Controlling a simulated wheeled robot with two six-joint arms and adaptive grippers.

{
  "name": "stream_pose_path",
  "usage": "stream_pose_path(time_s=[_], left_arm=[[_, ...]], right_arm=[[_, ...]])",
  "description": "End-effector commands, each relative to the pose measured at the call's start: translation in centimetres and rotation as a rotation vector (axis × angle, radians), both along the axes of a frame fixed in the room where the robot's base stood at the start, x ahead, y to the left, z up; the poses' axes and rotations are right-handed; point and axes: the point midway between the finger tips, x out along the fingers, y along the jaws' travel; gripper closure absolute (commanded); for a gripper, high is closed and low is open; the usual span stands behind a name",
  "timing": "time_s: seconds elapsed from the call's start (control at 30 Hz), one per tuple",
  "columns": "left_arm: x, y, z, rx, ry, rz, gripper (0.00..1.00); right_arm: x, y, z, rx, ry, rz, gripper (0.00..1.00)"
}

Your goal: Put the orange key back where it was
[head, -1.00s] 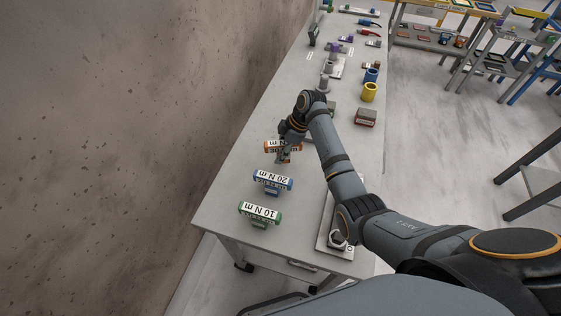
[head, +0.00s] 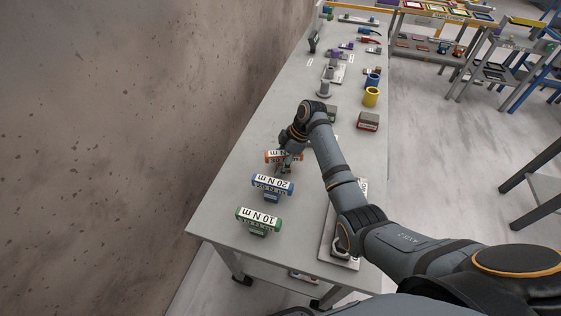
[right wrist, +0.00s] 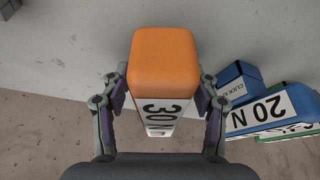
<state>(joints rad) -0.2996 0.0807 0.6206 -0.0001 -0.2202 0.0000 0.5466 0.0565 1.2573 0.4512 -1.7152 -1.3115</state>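The orange key (head: 270,156), a labelled bar, is at the far end of a row with the blue 20 N m key (head: 272,186) and the green 10 N m key (head: 258,220). My right gripper (head: 286,166) is at the orange key. In the right wrist view the orange key (right wrist: 164,62) lies between the two fingers of the gripper (right wrist: 164,95), with a narrow gap visible on each side, so the gripper looks open around it. The key's underside is hidden. The blue key (right wrist: 270,112) is close on the right there. My left gripper is not in view.
The long grey table (head: 220,215) runs along a brown stone wall (head: 110,120). Beyond my arm are a yellow cup (head: 371,97), a blue cup (head: 373,79) and a red-grey box (head: 368,121). The table is bare left of the keys.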

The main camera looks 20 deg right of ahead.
Motion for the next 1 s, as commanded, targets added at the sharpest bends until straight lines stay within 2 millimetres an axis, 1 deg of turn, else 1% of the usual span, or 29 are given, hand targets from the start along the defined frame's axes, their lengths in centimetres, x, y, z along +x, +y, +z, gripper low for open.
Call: stream_pose_path(time_s=[0.23, 0.37, 0.47, 0.7, 0.77, 0.8, 0.9, 1.0], left_arm=[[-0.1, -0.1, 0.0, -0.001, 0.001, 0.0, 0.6], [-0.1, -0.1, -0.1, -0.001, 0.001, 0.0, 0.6], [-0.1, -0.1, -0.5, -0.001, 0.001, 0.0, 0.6], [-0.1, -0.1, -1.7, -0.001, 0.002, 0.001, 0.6], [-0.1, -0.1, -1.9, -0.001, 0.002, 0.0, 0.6], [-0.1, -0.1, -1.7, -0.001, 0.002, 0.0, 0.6], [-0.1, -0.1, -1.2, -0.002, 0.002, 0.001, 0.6], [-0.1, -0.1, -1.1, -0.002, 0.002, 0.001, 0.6]], right_arm=[[0.0, 0.0, 0.0, 0.0, 0.0, 0.0, 0.36], [0.0, -0.2, 0.7, 0.0, -0.002, 0.0, 0.36], [-0.1, -1.0, 2.3, -0.002, -0.006, -0.001, 0.36], [-0.5, -3.3, 7.7, -0.002, -0.006, -0.001, 0.36], [-0.6, -3.7, 8.9, -0.001, -0.005, 0.0, 0.36], [-0.7, -4.0, 9.7, -0.002, -0.003, 0.0, 0.36], [-0.8, -4.4, 10.9, 0.0, -0.001, 0.0, 0.36], [-0.9, -4.6, 11.3, 0.0, 0.0, 0.0, 0.36]])
